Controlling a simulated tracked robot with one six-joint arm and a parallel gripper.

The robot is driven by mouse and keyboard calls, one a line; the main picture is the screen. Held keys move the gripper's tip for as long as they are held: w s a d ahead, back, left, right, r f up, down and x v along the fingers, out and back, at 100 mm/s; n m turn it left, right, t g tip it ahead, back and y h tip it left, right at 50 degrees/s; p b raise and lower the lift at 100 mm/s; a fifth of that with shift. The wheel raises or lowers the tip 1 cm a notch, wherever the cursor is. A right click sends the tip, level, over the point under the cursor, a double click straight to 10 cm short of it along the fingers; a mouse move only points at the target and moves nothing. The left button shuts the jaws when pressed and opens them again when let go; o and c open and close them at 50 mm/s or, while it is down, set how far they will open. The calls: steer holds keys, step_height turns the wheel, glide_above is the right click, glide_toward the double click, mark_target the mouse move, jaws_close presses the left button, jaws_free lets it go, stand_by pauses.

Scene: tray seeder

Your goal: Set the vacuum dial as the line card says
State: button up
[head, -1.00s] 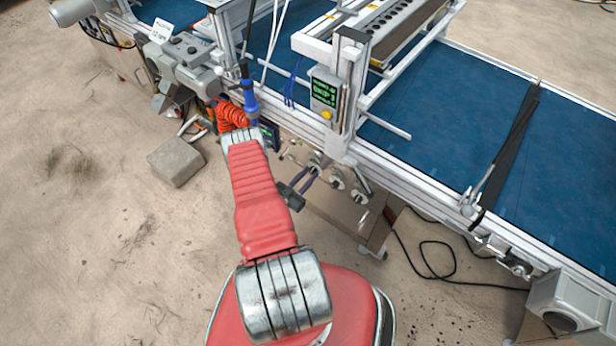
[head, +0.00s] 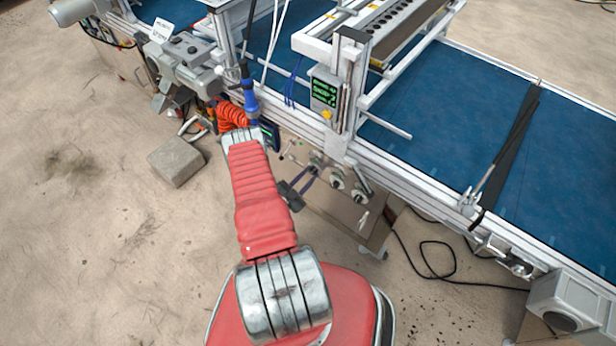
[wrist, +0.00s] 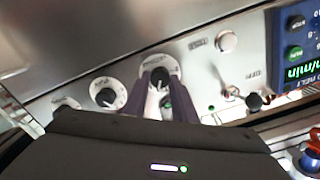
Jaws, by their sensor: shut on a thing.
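My gripper (wrist: 158,98) is at the panel under the belt frame, with its purple fingers on either side of a dark-topped dial (wrist: 159,70) on a pale round scale plate. It is shut on that dial. The dial's label and pointer setting are too blurred to read. In the head view my gripper (head: 303,187) reaches the same row of dials from the front. A white card (head: 161,31) stands at the upper left on the machine; its print is too small to read.
Another dial (wrist: 107,94) sits just left in the wrist view, with a further one beyond it. A metal knob (wrist: 227,41) and a green-lit display (wrist: 299,60) are to the right. A green-text box (head: 325,92) hangs above the panel. A grey block (head: 176,161) lies on the floor.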

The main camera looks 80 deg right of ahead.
steer(key=shift+w+d, duration=0.15)
steer(key=o, duration=1)
steer(key=shift+o, duration=0.2)
steer(key=shift+a, duration=0.2)
steer(key=v, duration=1.3)
steer(key=shift+a, duration=0.25)
steer(key=shift+w, duration=0.1)
